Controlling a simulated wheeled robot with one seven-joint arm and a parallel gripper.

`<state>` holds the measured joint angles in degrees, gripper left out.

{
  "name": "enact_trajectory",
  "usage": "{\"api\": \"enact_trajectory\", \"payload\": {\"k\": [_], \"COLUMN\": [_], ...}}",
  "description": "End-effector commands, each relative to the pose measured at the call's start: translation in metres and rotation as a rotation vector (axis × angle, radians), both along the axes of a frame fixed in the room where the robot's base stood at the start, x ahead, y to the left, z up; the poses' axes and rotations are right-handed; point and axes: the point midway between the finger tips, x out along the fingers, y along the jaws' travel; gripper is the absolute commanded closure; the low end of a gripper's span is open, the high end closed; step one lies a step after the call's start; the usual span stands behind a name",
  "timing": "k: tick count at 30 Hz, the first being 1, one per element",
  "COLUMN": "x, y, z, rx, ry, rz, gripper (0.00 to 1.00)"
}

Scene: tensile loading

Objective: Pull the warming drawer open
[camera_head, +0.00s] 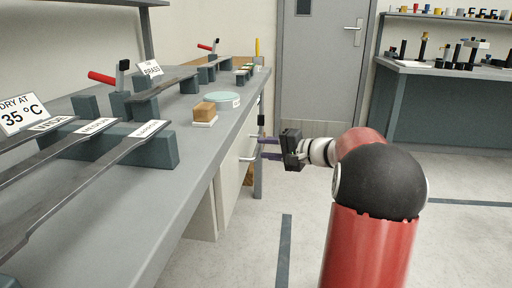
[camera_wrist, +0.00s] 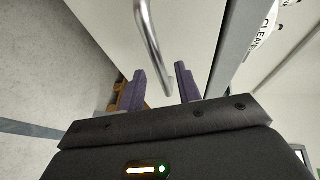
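The warming drawer is probably the pale front panel (camera_head: 231,185) under the bench's edge; it fills much of the wrist view as a white face (camera_wrist: 195,35). It looks flush with the bench. A metal bar handle (camera_head: 247,159) stands out from it and shows large in the wrist view (camera_wrist: 150,40). My gripper (camera_head: 261,148) is at the handle, with its purple fingers pointing at the panel. In the wrist view my gripper (camera_wrist: 161,78) is open, and the handle's near end lies between the fingers with gaps on both sides.
The grey bench (camera_head: 210,150) runs along the left, carrying dark bars on blocks, a sponge-like block (camera_head: 204,111) and a pale green disc (camera_head: 222,97). A door (camera_head: 325,65) and another bench (camera_head: 440,105) stand behind. The floor right of the drawer is clear.

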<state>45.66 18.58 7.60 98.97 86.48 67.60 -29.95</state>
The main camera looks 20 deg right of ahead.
Motion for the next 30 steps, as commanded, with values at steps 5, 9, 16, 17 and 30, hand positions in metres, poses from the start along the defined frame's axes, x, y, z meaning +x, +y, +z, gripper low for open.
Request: {"api": "enact_trajectory", "payload": {"k": [5,9,16,17,30], "x": [0.020,0.027,0.029,0.029,0.028], "y": [0.014,0.018,0.019,0.019,0.019], "z": [-0.004,-0.006,-0.006,-0.006,-0.007], "rx": [0.002,0.000,-0.001,0.000,0.000], "ry": [0.000,0.000,-0.001,0.000,0.000], "rz": [0.002,0.000,0.000,0.000,0.000], "gripper": [0.66,0.66,0.66,0.66,1.00]}}
